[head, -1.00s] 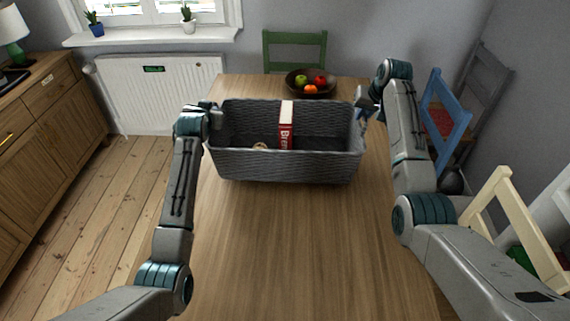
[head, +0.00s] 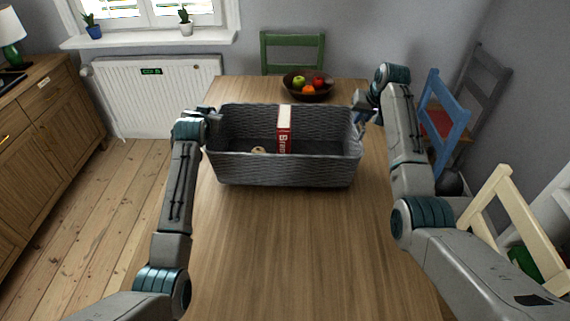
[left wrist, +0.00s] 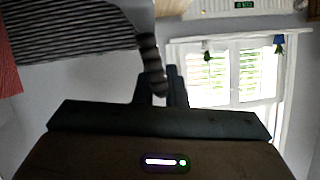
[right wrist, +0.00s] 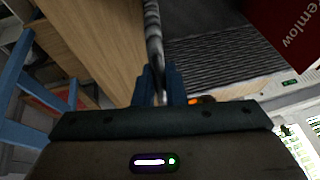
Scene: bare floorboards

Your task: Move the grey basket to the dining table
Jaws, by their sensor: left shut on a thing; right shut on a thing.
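The grey woven basket (head: 280,168) is over the far half of the wooden dining table (head: 290,240); whether it touches the tabletop I cannot tell. A red and white box (head: 284,128) stands in it, with a small tan item (head: 258,150) to its left. My left gripper (head: 214,115) is at the basket's left end, and in the left wrist view its fingers (left wrist: 158,88) are shut on the rim. My right gripper (head: 360,104) is at the right end, and in the right wrist view its fingers (right wrist: 160,88) are shut on the rim.
A dark fruit bowl (head: 308,90) stands on the table just behind the basket. A green chair (head: 292,50) is at the far end. A blue chair (head: 438,110) and a cream chair (head: 505,215) are on the right. The near tabletop is clear.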

